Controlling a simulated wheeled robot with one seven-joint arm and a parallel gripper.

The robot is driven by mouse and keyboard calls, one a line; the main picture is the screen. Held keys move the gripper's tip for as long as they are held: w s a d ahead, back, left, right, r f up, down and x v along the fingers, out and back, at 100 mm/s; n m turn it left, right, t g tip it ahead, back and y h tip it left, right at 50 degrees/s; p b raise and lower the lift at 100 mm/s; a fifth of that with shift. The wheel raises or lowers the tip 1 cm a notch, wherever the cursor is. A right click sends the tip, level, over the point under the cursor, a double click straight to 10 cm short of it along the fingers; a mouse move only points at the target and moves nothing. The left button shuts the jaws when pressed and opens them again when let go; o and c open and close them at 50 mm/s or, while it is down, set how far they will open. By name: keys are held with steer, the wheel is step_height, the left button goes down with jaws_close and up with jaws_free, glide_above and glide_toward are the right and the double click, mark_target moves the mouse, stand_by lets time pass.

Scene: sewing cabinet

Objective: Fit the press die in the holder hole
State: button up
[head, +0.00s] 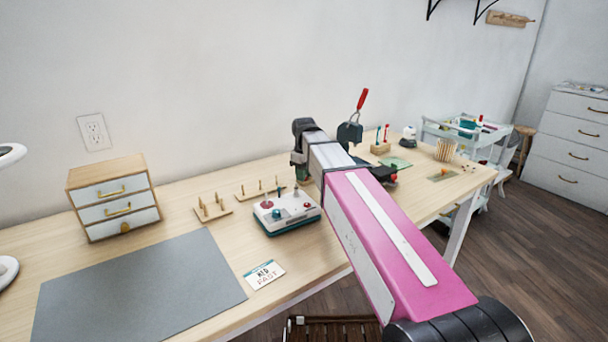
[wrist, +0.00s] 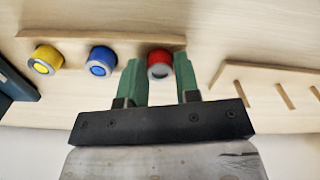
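In the wrist view a short round die with a red top (wrist: 160,64) sits at the edge of a pale wooden strip (wrist: 125,42). A blue-topped die (wrist: 101,61) and a yellow-topped die (wrist: 45,60) sit to its left along the same strip. The two green fingers of my gripper (wrist: 160,75) stand on either side of the red-topped die. I cannot tell whether they touch it. In the head view my gripper (head: 302,174) is low over the table behind the white-and-teal console, and the dies are hidden there. No empty holder hole is clearly visible.
A white-and-teal console (head: 288,212) stands just in front of my gripper. Wooden peg racks (head: 212,208) are left of it. A hand press with a red handle (head: 350,132) stands behind my arm. A grey mat (head: 140,290) and a small drawer box (head: 113,197) are at left.

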steer(key=o, duration=0.3)
steer(key=shift+r, duration=0.1)
step_height(320, 180, up, 11)
steer(key=shift+f, duration=0.2)
stand_by(0.3)
